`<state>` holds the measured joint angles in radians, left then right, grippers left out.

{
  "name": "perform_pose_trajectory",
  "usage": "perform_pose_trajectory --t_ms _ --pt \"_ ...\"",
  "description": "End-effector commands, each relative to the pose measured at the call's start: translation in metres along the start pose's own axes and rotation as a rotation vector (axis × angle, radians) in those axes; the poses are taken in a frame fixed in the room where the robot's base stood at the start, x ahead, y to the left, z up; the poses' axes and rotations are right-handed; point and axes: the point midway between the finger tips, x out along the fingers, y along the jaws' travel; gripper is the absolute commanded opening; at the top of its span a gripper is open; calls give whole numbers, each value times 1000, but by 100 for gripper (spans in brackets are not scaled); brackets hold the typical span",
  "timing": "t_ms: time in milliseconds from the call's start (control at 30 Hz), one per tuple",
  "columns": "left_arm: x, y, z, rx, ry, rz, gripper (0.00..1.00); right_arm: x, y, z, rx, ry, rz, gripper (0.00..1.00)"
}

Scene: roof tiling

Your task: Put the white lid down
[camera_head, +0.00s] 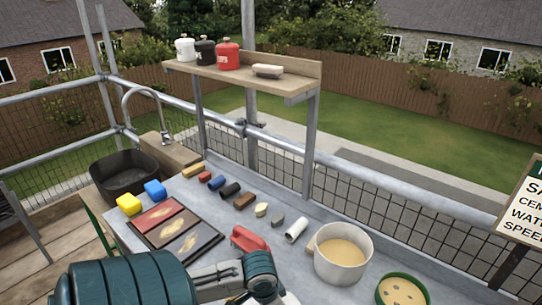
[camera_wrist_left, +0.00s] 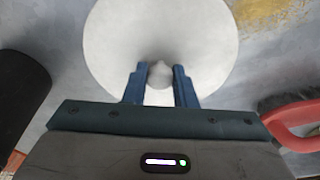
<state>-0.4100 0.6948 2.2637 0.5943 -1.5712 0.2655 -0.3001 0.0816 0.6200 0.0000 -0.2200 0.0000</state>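The round white lid (camera_wrist_left: 205,35) fills the upper middle of the left wrist view, with its knob (camera_wrist_left: 159,92) between the two blue fingers. My left gripper (camera_wrist_left: 160,85) is closed in on the knob, with a finger against each side. I cannot tell how high the lid is above the grey surface. In the head view my left arm covers the lower left, and the lid is not clearly seen there. A white pot (camera_head: 342,262) stands open at the right of the table, with tan contents showing. My right gripper is not in view.
A red handled tool (camera_head: 249,240) lies left of the pot; its red handle (camera_wrist_left: 298,122) shows in the wrist view. A green bowl (camera_head: 403,291), framed panels (camera_head: 175,236), yellow (camera_head: 129,205) and blue sponges (camera_head: 155,190), and several small pieces share the table (camera_head: 310,275). A shelf (camera_head: 262,77) stands behind.

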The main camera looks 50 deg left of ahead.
Motion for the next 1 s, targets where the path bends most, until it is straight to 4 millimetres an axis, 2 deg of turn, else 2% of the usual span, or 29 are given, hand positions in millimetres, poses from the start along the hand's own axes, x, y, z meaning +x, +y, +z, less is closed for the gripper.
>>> perform_pose_trajectory --t_ms 33,100,500,633,1000 --pt "0 0 0 0 0 0 32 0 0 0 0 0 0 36" --pt "0 0 0 0 0 0 46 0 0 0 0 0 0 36" --pt "-6 0 -1 2 1 -1 46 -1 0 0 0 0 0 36" --pt "-21 -1 -1 4 1 -3 46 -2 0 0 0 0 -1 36" --pt "-78 -1 -1 6 0 -3 46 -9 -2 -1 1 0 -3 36"
